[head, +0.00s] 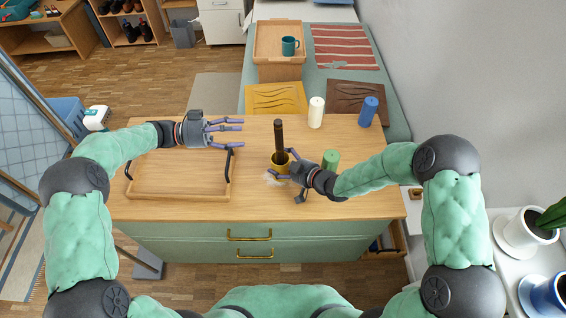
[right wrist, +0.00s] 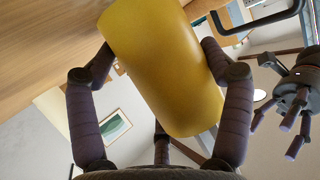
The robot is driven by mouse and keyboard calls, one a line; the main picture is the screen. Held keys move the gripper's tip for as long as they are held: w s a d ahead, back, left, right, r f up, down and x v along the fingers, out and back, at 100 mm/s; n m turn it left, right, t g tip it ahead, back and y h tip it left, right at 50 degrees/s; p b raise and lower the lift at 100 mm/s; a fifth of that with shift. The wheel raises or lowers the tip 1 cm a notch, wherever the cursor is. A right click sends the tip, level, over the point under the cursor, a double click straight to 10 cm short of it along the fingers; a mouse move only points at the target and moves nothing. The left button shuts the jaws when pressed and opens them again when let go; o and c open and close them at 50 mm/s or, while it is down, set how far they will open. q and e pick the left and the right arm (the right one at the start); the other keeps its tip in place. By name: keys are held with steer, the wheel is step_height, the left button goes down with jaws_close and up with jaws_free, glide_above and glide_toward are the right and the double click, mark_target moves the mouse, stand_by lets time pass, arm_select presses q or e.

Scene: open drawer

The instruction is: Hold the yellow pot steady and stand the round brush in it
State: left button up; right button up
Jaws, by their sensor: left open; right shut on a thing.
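The yellow pot (head: 281,169) stands on the wooden top, right of its middle. A dark brown brush (head: 279,138) rises upright from the pot, its lower end hidden inside. My right gripper (head: 281,166) is shut on the pot, with fingers on either side of it. The pot's yellow wall (right wrist: 165,65) fills the middle of the right wrist view, between the fingers; the brush does not show there. My left gripper (head: 240,132) is open and empty, above the top and left of the brush, apart from it. It also shows at the right wrist view's right edge (right wrist: 285,125).
A wooden tray (head: 180,195) with black handles lies on the left of the top. A green cylinder (head: 331,159) stands close to my right gripper. White (head: 316,112) and blue (head: 368,111) cylinders stand at the back right. Drawers with brass handles (head: 249,235) are in front.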

steer(key=o, duration=1.1)
steer(key=shift+d, duration=0.1)
steer(key=shift+s+d+r, duration=0.15)
steer(key=shift+s+d, duration=0.05)
steer(key=v, duration=1)
steer(key=shift+s+d+r, duration=0.2)
steer(key=shift+s+d, duration=0.2)
steer(key=shift+s, duration=0.1)
